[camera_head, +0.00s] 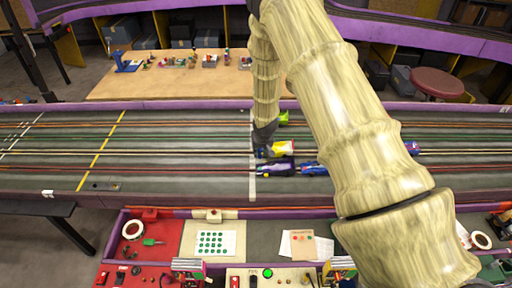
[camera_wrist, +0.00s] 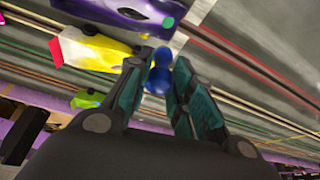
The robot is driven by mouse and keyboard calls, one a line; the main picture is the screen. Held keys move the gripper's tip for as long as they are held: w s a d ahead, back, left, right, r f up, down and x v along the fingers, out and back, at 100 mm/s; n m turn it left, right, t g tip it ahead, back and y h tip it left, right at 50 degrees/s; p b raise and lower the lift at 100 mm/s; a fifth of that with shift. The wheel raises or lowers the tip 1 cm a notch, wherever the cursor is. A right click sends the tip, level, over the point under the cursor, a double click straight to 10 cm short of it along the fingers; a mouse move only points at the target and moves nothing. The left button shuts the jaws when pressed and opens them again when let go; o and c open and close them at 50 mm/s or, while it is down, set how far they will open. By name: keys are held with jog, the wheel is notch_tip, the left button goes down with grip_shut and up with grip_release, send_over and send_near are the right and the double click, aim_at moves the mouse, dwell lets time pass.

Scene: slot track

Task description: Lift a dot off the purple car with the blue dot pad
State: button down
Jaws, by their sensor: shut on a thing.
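The purple car (camera_head: 276,168) stands on the slot track by the white cross line. It also shows at the top of the wrist view (camera_wrist: 130,10), with a round green dot (camera_wrist: 168,22) near its end. My gripper (camera_head: 264,150) is over the track just behind the purple car in the head view. In the wrist view my gripper (camera_wrist: 160,88) is shut on the blue dot pad (camera_wrist: 158,75), a small rounded blue piece between the fingertips. The pad looks apart from the purple car. In the head view the pad is too small to make out.
A yellow and white car (camera_head: 284,148), a green car (camera_head: 283,118) and a blue car (camera_head: 314,169) stand close by. A white sheet with green dots (camera_head: 229,251) lies on the front bench. The track left of the white line is clear.

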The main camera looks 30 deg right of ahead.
aim_at(260, 157)
jog(key=shift+s+d+f+b, duration=0.1)
jog(key=shift+s+f+b, duration=0.4)
jog(key=shift+s, duration=0.25)
jog(key=x, duration=0.2)
jog(key=b+x, duration=0.1)
jog(key=x, duration=0.1)
jog(key=shift+w+a, duration=0.1)
jog(key=shift+a, duration=0.25)
jog(key=shift+f, duration=0.15)
jog(key=shift+s+b, duration=0.35)
jog(key=shift+s, duration=0.1)
jog(key=shift+w+f, duration=0.25)
jog(key=shift+s+r, duration=0.15)
jog(key=shift+f+b, duration=0.3)
jog(key=shift+f, duration=0.15)
dwell(0.5)
